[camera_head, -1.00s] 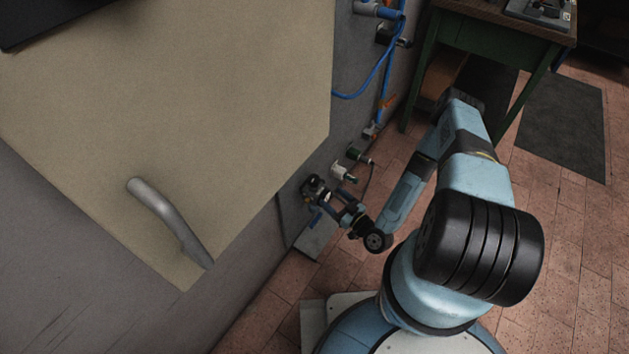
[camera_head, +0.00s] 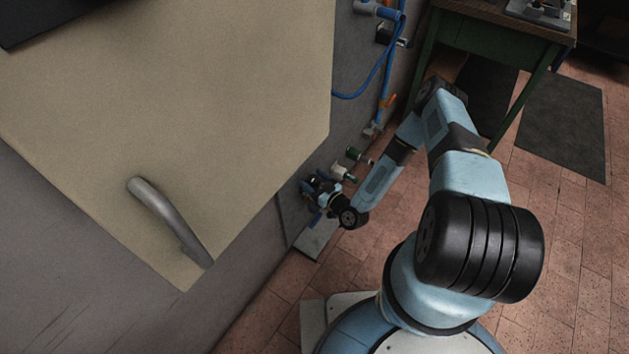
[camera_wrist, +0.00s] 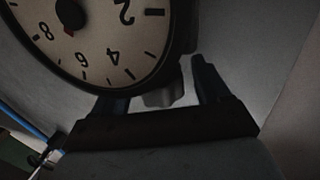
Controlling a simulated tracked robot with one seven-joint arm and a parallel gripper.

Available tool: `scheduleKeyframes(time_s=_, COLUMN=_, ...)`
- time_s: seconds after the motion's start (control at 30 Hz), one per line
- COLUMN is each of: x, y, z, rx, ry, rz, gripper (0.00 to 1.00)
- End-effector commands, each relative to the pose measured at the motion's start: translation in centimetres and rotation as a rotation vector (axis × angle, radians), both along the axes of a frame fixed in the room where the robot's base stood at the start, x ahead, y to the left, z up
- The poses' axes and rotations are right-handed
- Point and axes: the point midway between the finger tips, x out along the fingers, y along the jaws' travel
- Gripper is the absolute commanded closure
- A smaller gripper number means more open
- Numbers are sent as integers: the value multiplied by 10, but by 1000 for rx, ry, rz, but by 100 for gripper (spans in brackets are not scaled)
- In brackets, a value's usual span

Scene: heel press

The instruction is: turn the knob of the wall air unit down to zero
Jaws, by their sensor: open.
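The air unit's round gauge (camera_wrist: 112,38), cream with a black rim and black numerals, fills the upper left of the wrist view. Its top is cut off. A small red needle part shows near its dark hub; the exact reading is unclear. A grey piece (camera_wrist: 165,97) below the gauge shows between my fingers and may be the knob; I cannot tell whether they touch it. My gripper (camera_wrist: 160,88) is open. In the head view my gripper (camera_head: 318,192) is at the low wall unit, close against the wall, and mostly hides the unit.
A cream cabinet door (camera_head: 190,110) with a grey handle (camera_head: 168,220) covers much of the head view, left of my arm. Blue hoses (camera_head: 372,80) and a white fitting (camera_head: 343,173) are on the wall above the gripper.

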Motion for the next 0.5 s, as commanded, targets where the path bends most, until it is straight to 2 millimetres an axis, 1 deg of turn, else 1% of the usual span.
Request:
scheduleKeyframes(time_s=0.1, x=0, y=0, z=0, rx=0, ry=0, rz=0, gripper=26)
scheduleKeyframes(time_s=0.5, x=0, y=0, z=0, rx=0, ry=0, rz=0, gripper=64)
